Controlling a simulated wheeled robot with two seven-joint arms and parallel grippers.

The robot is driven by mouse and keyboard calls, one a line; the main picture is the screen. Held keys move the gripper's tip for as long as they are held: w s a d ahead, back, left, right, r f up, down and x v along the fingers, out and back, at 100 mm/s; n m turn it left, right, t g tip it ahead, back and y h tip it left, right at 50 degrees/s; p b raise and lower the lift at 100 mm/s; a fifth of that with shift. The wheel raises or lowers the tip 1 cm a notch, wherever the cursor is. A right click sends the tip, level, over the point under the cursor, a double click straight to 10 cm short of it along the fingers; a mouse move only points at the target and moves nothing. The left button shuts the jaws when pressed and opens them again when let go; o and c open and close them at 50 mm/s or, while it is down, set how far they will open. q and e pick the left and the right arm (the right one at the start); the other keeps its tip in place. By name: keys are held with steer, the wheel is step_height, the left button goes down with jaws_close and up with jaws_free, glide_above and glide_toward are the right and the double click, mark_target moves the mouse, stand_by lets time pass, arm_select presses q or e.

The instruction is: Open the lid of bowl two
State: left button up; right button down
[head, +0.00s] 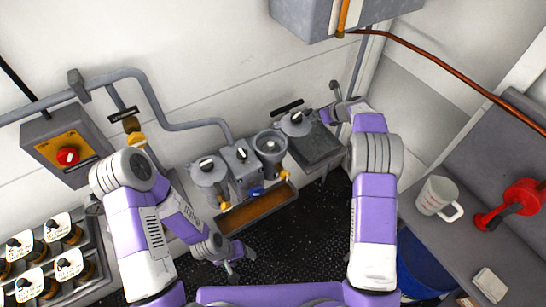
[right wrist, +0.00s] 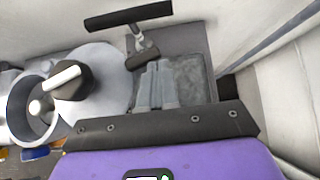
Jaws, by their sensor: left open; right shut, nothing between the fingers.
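A row of metal grinder-like units stands against the wall. A round grey lid with a black and white knob (head: 296,118) is at the right end of the row; it also shows in the right wrist view (right wrist: 108,72). An open-topped bowl (head: 270,142) is left of it, and another lidded bowl (head: 208,172) is further left. I cannot read which is bowl two. My right gripper (head: 327,115) is shut and empty, just right of the right-hand lid and apart from its knob; its fingers (right wrist: 157,84) show in the right wrist view. My left gripper (head: 236,262) is open and empty, low over the dark floor.
A brown-filled trough (head: 258,209) lies in front of the units. Several labelled jars (head: 30,285) stand lower left. A jug (head: 436,195) and a red tool (head: 515,203) are on the right counter.

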stand_by(0.4)
